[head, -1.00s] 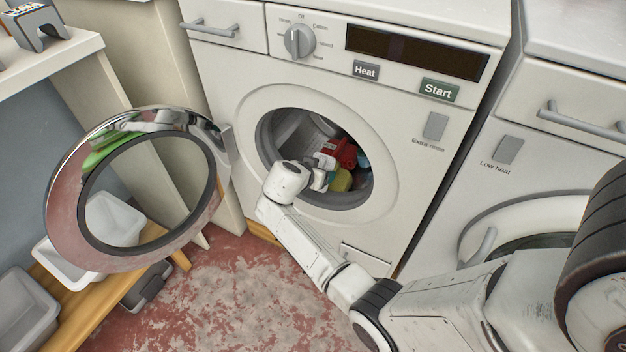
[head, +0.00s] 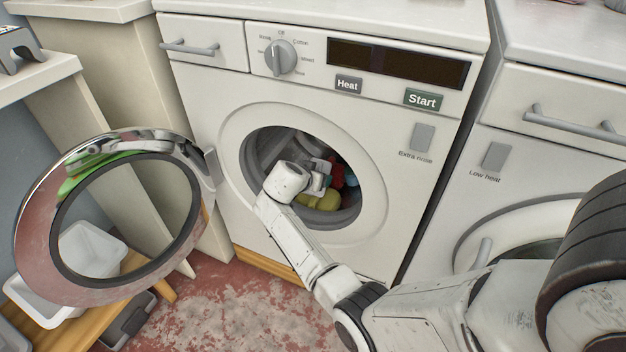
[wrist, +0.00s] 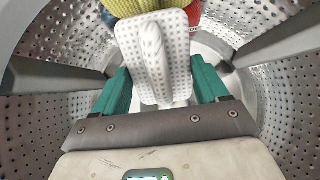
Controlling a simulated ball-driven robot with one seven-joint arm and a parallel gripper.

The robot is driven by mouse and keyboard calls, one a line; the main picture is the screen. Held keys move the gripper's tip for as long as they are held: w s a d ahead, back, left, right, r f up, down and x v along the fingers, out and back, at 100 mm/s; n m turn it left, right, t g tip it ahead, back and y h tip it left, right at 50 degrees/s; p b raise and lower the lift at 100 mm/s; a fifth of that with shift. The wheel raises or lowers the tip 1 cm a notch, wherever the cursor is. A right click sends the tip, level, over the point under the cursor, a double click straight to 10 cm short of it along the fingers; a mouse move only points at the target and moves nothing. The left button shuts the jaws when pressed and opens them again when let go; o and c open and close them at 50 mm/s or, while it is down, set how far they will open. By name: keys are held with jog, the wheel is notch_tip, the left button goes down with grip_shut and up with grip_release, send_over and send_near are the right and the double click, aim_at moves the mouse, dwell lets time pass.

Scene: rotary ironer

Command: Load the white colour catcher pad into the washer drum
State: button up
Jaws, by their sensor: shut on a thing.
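The white colour catcher pad (wrist: 177,50), dotted and with a raised ridge along its middle, sits between the teal fingers of my gripper (wrist: 162,88) in the wrist view. My gripper is shut on it, inside the perforated metal drum (wrist: 60,45). In the head view my gripper (head: 318,180) reaches through the open round mouth of the washer (head: 225,150); the pad cannot be made out clearly there. Yellow-green laundry (head: 318,201) and red laundry (head: 337,177) lie in the drum just beyond my gripper. The yellow knit cloth also shows beyond the pad in the wrist view (wrist: 130,8).
The round door (head: 35,235) is swung open to the left. Drum paddles (wrist: 50,76) flank my gripper. A second machine (head: 520,150) stands on the right. A wooden bench (head: 75,322) with a white tub (head: 90,250) is at the lower left.

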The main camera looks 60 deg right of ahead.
jog(key=o, duration=1.1)
jog(key=shift+c, duration=0.2)
jog(key=p+v, duration=0.3)
jog(key=v, duration=0.7)
jog(key=shift+a+r, duration=0.2)
jog(key=shift+a, duration=0.1)
